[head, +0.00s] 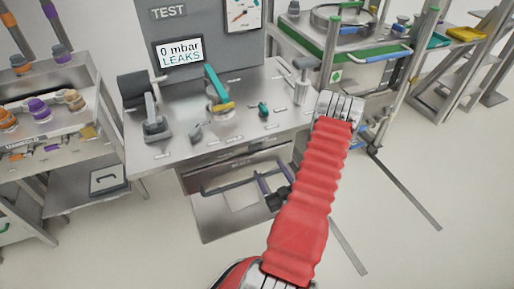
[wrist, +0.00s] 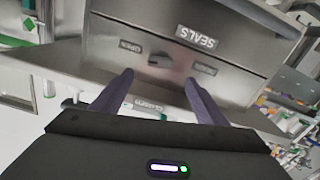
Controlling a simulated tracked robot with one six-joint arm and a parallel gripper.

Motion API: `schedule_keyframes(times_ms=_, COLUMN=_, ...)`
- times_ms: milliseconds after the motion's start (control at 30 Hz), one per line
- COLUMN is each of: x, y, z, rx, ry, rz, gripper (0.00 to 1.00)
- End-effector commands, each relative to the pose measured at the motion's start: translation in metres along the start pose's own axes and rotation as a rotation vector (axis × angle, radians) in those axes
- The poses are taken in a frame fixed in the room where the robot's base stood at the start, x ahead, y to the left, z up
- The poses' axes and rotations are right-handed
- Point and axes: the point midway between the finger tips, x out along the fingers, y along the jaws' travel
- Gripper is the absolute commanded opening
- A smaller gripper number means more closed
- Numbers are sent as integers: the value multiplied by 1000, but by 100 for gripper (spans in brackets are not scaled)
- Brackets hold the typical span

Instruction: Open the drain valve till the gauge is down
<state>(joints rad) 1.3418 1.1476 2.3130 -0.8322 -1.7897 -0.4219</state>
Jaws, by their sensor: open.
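The gauge (head: 242,12) is a white dial with a red needle at the top of the grey test panel, partly cut off by the picture edge. A screen (head: 180,52) beside it reads "0 mbar LEAKS". On the steel bench are a teal lever (head: 216,82) above a yellow handle (head: 222,107), and a small green knob (head: 263,111). Their labels are too small to read, so I cannot tell which is the drain valve. My gripper (head: 270,184) is open and empty, low in front of the bench. Its two dark fingers also show in the wrist view (wrist: 158,84).
In the wrist view a steel box front (wrist: 225,75) labelled "SEALS" appears upside down beyond the fingers. A grey lever (head: 150,115) stands at the bench's left. A rack with coloured fittings (head: 40,110) is left; a green-edged frame (head: 330,50) is right. Right floor is mostly clear.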

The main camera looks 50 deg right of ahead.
Motion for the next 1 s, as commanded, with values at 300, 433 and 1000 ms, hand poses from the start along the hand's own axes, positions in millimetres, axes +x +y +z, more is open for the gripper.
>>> schedule_keyframes(times_ms=300, x=4, y=0, z=0, rx=1, ry=0, rz=-1, gripper=67)
schedule_keyframes(times_ms=433, x=14, y=0, z=0, rx=1, ry=1, rz=-2, gripper=67)
schedule_keyframes(times_ms=1000, x=96, y=0, z=0, rx=1, ry=2, rz=-3, gripper=67)
